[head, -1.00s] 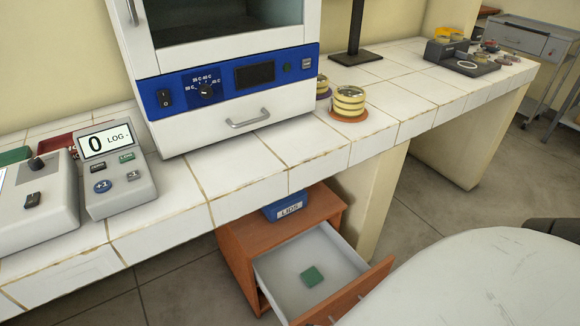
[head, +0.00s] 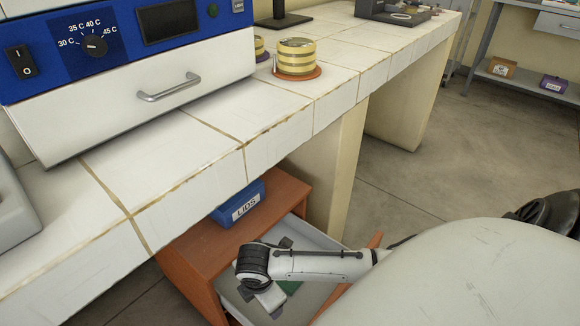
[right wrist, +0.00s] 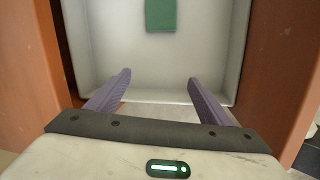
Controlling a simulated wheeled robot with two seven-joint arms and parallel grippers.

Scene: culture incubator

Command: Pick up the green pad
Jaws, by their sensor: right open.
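The green pad (right wrist: 160,15) lies flat on the pale floor of the open drawer (right wrist: 90,60), at the top middle of the right wrist view. In the head view only a bit of the pad (head: 291,287) shows, the rest hidden by my right arm. My right gripper (right wrist: 160,76) is open and empty, its two purple fingers apart, pointing into the drawer. The pad lies beyond the fingertips, roughly in line with the gap between them. My left gripper is not in view.
The drawer belongs to a brown cabinet (head: 193,253) under the white tiled bench (head: 150,160). A blue LIDS box (head: 238,203) stands on the cabinet. Stacked dishes (head: 297,56) and the incubator (head: 110,110) are on the bench.

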